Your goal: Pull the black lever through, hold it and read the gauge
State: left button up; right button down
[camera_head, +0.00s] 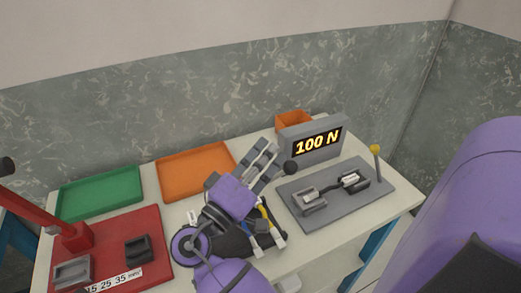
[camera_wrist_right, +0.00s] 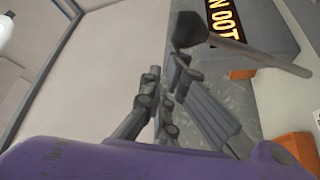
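The grey gauge (camera_head: 318,143) reads "100 N". It is partly visible, turned on its side, in the wrist view.
An orange bin (camera_head: 292,121) stands behind the gauge. Green (camera_head: 100,193) and orange (camera_head: 194,171) trays and a red tool base (camera_head: 108,240) fill the left.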

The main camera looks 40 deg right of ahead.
jog(key=shift+s+f+m+h+b, duration=0.3)
jog(key=shift+s+f+m+b, duration=0.15)
jog(key=shift+s+m, duration=0.1)
dwell(0.6)
dwell(0.4)
dwell(0.6)
